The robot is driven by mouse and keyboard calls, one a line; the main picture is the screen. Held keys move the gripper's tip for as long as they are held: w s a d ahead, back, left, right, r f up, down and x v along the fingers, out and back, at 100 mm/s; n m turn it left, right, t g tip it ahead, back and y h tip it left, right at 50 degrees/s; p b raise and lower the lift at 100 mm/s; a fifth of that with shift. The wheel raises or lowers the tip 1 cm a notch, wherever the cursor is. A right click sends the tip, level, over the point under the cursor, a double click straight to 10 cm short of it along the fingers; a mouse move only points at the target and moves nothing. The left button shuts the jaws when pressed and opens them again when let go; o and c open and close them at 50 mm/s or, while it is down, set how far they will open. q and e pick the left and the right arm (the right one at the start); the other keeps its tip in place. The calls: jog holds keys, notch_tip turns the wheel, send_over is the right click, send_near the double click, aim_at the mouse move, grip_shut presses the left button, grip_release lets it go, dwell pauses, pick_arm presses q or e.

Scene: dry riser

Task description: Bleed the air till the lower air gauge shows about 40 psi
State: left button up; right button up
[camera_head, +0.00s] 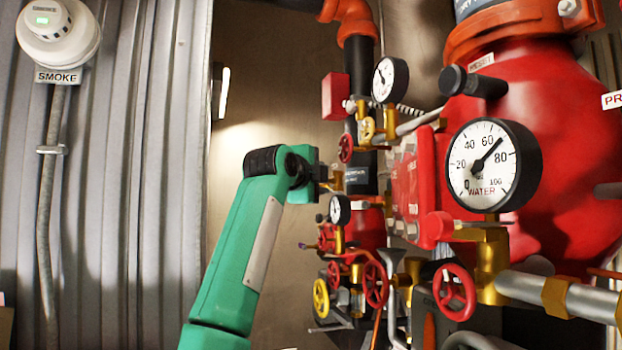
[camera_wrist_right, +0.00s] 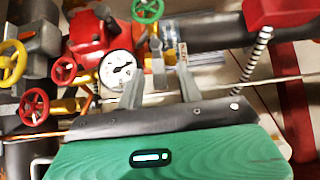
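A small white-faced gauge (camera_head: 340,209) sits low on the pipework in the head view; a gauge also shows beside the left finger in the right wrist view (camera_wrist_right: 116,70). Its needle is too small to read. A second small gauge (camera_head: 388,80) is higher up. My right gripper (camera_head: 328,179) is just above and left of the lower gauge, its fingers mostly hidden in the head view. In the right wrist view the two fingers (camera_wrist_right: 159,86) stand apart, with a small grey fitting (camera_wrist_right: 158,62) beyond and between them. I cannot tell whether they touch it. My left gripper is not in view.
A large water gauge (camera_head: 494,165) reads about 70 in front of the red valve body (camera_head: 540,95). Red handwheels (camera_head: 454,291) and a yellow handwheel (camera_head: 320,298) crowd the lower pipework. A red box (camera_head: 335,96) is above my gripper.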

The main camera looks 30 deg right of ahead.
jog(key=b+v, duration=0.6)
jog(key=v, duration=0.7)
jog(key=shift+a, duration=0.3)
